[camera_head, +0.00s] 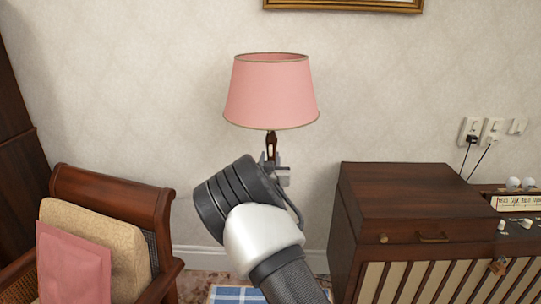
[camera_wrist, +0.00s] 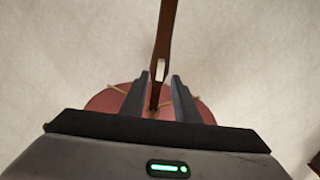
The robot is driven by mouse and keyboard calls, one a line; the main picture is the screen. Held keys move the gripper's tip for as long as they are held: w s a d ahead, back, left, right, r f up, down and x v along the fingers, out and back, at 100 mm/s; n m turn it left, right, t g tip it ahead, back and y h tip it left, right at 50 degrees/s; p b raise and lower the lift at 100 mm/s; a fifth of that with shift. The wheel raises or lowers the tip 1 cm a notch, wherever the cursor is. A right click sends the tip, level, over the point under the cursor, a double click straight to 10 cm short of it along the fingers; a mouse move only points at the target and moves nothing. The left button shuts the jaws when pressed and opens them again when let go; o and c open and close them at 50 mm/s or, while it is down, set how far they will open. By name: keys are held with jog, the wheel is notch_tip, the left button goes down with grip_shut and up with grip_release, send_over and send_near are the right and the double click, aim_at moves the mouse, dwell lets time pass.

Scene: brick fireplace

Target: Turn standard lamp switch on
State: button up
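The standard lamp has a pink shade (camera_head: 271,92) and a dark wooden stem (camera_head: 271,140); my arm hides its lower part in the head view. In the wrist view the lamp is upside down, with its stem (camera_wrist: 166,30) coming from the top and its shade (camera_wrist: 105,98) behind my fingers. A small pale piece on the stem, seemingly the switch (camera_wrist: 160,69), shows just beyond the fingertips. My gripper (camera_wrist: 160,76) is open, its two fingers apart and the stem visible between them. In the head view my gripper (camera_head: 276,168) is just below the shade; contact cannot be told.
A wooden chair (camera_head: 118,197) with a pink cushion (camera_head: 75,262) stands at the left. A wooden cabinet (camera_head: 405,200) stands at the right, below wall sockets (camera_head: 490,131) with cords. A picture frame (camera_head: 345,4) hangs above.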

aim_at(271, 151)
jog(key=shift+w, duration=1.7)
grip_shut()
